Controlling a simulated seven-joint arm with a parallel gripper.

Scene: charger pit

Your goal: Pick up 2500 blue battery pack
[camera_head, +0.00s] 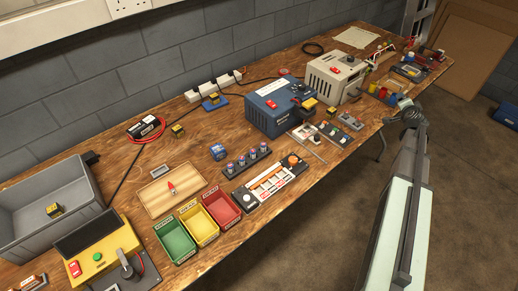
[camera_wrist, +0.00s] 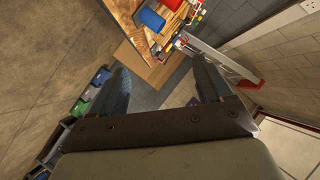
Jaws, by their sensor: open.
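A small blue block (camera_head: 218,152), which looks like the blue battery pack, sits on the wooden bench (camera_head: 150,235), left of a dark strip with several round knobs. Any number on it is too small to read. My gripper (camera_wrist: 165,85) is open and empty in the wrist view, with its two fingers spread wide. My arm is at the right of the head view, beyond the bench's front edge and far from the blue block. The block does not clearly show in the wrist view.
Green (camera_head: 174,241), yellow (camera_head: 199,222) and red (camera_head: 221,207) bins stand near the front edge. A knob strip (camera_head: 250,162) and a blue charger box (camera_head: 270,112) stand right of the block. Several yellow-black blocks (camera_head: 177,131) are scattered. A grey crate (camera_head: 40,240) is at left.

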